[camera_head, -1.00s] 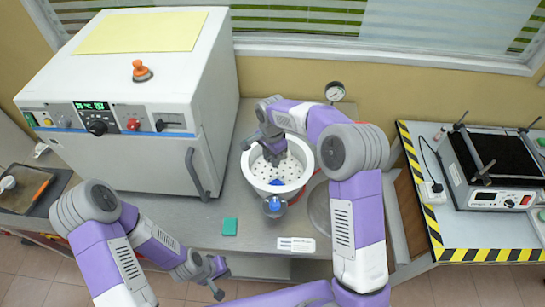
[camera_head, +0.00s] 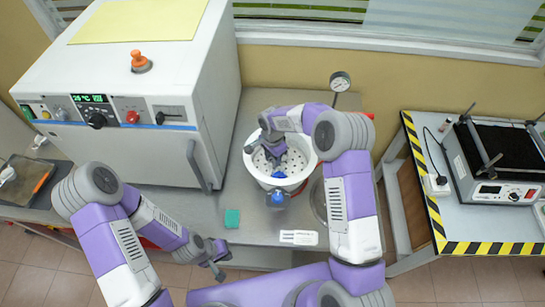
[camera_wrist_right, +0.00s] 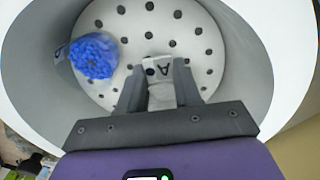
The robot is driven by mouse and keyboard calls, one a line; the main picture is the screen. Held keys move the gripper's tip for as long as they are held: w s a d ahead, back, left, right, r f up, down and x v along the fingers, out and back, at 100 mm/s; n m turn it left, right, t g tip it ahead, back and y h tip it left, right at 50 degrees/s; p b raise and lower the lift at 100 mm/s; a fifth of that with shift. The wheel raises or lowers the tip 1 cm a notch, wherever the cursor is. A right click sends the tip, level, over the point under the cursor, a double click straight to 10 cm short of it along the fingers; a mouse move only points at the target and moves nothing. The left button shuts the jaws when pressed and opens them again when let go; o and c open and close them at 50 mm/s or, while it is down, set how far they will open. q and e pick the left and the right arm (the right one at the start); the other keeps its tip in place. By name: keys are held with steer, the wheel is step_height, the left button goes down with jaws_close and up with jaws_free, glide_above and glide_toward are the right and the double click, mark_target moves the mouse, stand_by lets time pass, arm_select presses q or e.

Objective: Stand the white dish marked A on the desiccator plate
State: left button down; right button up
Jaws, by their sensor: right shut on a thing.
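The desiccator is a white round bowl (camera_head: 311,165), open at the top, on the steel bench. Its plate (camera_wrist_right: 207,48) is white with dark round holes. My right gripper (camera_head: 273,154) reaches down inside the bowl. In the head view the gripper hides the dish. My left gripper (camera_head: 218,258) is open and empty, in front of the bench.
Blue granules (camera_wrist_right: 93,55) lie inside the bowl beside the dish. A blue-filled knob (camera_head: 278,199) is at the bowl's front. The oven (camera_head: 150,90) stands left, a gauge (camera_head: 340,82) behind.

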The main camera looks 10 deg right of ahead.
steer(key=shift+f+b, duration=0.2)
steer(key=shift+b, duration=0.1)
steer(key=o, duration=1)
steer(key=shift+r, duration=0.1)
steer(key=shift+o, duration=0.2)
steer(key=shift+r, duration=0.1)
steer(key=shift+w+r+p, duration=0.1)
steer(key=shift+r+p, duration=0.2)
steer(key=shift+p, duration=0.05)
step_height(320, 180, up, 12)
steer(key=shift+f, duration=0.2)
